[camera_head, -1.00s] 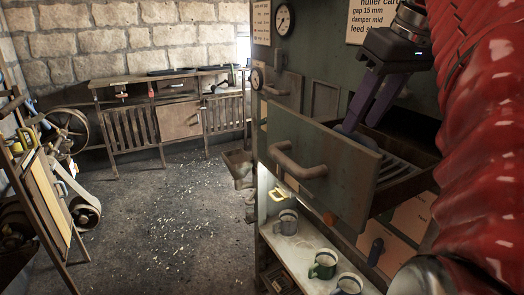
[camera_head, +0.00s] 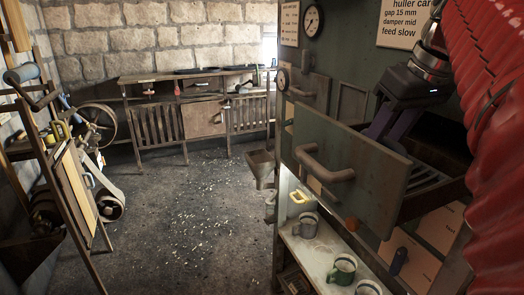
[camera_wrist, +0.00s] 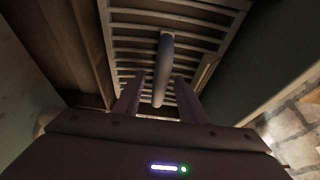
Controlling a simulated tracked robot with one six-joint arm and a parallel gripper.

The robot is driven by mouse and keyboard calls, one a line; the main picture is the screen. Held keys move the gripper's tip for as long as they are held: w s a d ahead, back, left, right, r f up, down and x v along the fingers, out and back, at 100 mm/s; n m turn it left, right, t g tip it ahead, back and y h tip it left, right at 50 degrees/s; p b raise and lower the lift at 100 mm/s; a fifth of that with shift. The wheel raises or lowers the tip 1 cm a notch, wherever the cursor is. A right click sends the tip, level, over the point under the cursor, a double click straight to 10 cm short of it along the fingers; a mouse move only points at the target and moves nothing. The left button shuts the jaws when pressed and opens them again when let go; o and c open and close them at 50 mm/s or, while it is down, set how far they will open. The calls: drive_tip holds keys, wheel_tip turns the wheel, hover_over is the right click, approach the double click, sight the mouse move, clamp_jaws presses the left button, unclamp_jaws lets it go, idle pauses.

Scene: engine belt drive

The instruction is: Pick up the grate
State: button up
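The grate (camera_head: 428,180) lies in an open drawer (camera_head: 350,172), its pale slats partly hidden by the drawer front. In the wrist view the slatted grate (camera_wrist: 140,28) shows with a grey-blue bar handle (camera_wrist: 163,70) standing up from its middle. My gripper (camera_head: 378,138) points down into the drawer, its fingertips partly hidden behind the drawer front. In the wrist view my gripper (camera_wrist: 157,88) is open. Its two purple fingers are on either side of the handle, with gaps showing.
The drawer front has a curved grey handle (camera_head: 325,165). Below, a lit shelf (camera_head: 318,252) holds several mugs. A slatted bench (camera_head: 190,120) stands at the back wall. A wooden frame (camera_head: 60,185) stands at the left. The floor between is open.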

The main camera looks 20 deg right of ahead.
idle(0.4)
clamp_jaws()
drive_tip(key=shift+r, duration=0.1)
idle(1.2)
